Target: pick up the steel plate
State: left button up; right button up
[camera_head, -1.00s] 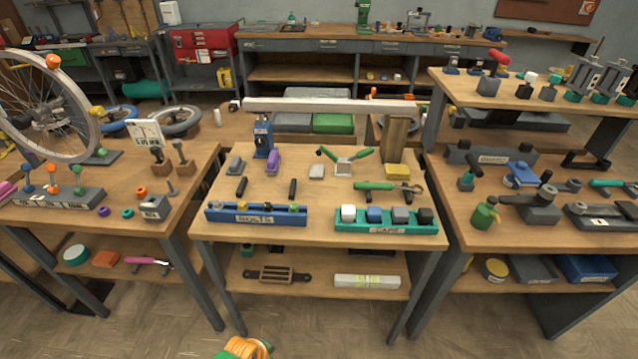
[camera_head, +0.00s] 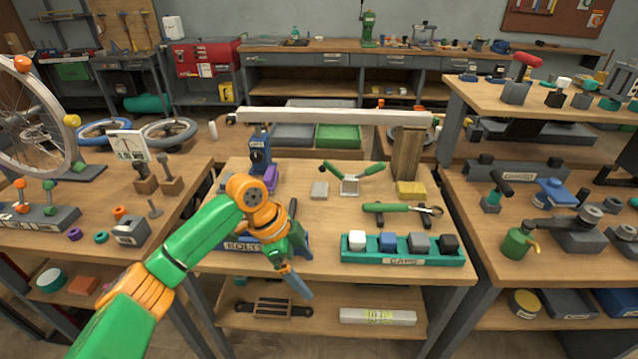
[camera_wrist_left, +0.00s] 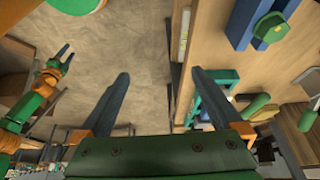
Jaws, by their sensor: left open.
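A small flat grey square plate (camera_head: 319,190), which looks like the steel plate, lies on the middle table, left of the green-handled tool on the grey block. I cannot make it out for sure in the left wrist view. My left gripper (camera_head: 296,277) is at the front edge of that table, nearer to me than the plate and apart from it, with fingers pointing down. In the left wrist view its two fingers (camera_wrist_left: 160,75) are spread with nothing between them. My right gripper (camera_wrist_left: 62,58) seems to show small at the left of that view; its jaw state is unclear.
The blue bolts tray (camera_head: 240,247) is partly hidden behind my left gripper. The green caps tray (camera_head: 402,259) is to its right. Green-handled pliers (camera_head: 400,209) lie behind the caps tray. A long pale beam (camera_head: 335,117) spans the back. Bare tabletop lies in front of the plate.

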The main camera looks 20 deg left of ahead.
aim_at(319, 191)
jog(key=i+j, duration=0.2)
jog(key=i, duration=0.15)
jog(key=i+j, duration=0.25)
jog(key=i, duration=0.15)
jog(key=i+j, duration=0.2)
jog(key=i, duration=0.15)
